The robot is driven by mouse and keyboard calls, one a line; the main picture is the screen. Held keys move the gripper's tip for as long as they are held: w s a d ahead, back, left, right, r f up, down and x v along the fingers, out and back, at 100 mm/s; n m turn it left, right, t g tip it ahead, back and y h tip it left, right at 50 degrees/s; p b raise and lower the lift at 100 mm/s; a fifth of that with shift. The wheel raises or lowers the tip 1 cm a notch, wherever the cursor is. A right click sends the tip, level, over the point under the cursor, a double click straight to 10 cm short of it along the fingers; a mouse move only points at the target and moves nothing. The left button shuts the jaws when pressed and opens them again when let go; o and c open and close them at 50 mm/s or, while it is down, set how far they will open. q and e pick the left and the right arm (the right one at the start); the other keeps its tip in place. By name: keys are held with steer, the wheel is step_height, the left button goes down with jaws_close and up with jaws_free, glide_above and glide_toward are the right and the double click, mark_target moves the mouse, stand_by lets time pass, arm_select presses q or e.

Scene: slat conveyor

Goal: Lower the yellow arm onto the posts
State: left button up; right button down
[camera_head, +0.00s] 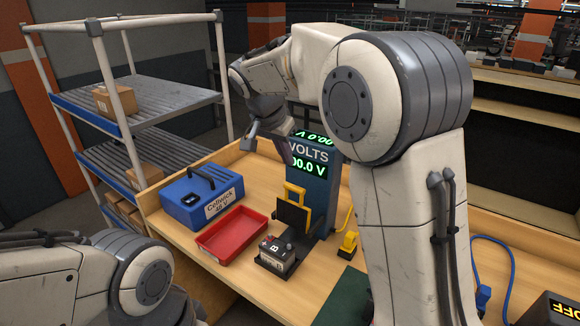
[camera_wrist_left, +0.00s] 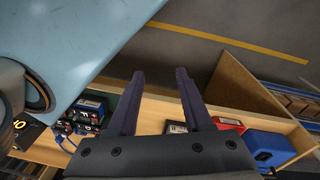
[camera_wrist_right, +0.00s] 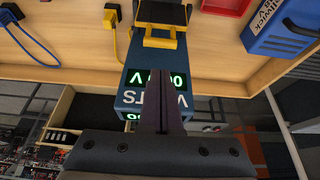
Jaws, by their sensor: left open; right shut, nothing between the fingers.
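The yellow arm (camera_head: 295,192) stands raised with a black plate, in front of the blue tester (camera_head: 321,180) marked VOLTS, which reads 00.0 V. Below it, a small battery block (camera_head: 277,257) marked B sits in a black cradle; its posts are too small to make out clearly. The yellow arm also shows in the right wrist view (camera_wrist_right: 160,42). My right gripper (camera_wrist_right: 162,75) is shut and empty, in front of the tester's display and apart from the yellow arm. My left gripper (camera_wrist_left: 160,85) is open and empty, outside the head view.
A slatted rack (camera_head: 160,100) stands behind. My right arm hides part of the bench.

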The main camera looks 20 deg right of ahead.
mark_target(296, 187)
arm_select(q)
steer(key=shift+w, duration=0.1)
steer(key=shift+o, duration=0.3)
arm_select(e)
steer(key=shift+w+d, duration=0.1)
steer(key=shift+d, duration=0.05)
arm_select(q)
steer(key=o, duration=0.7)
arm_select(e)
steer(key=p+x, duration=0.2)
steer(key=x, duration=0.7)
steer(key=shift+p, duration=0.4)
arm_select(q)
steer(key=shift+r, duration=1.55)
arm_select(e)
steer(key=shift+w+d+f, duration=0.1)
steer(key=shift+d+f, duration=0.1)
steer(key=shift+f, duration=0.2)
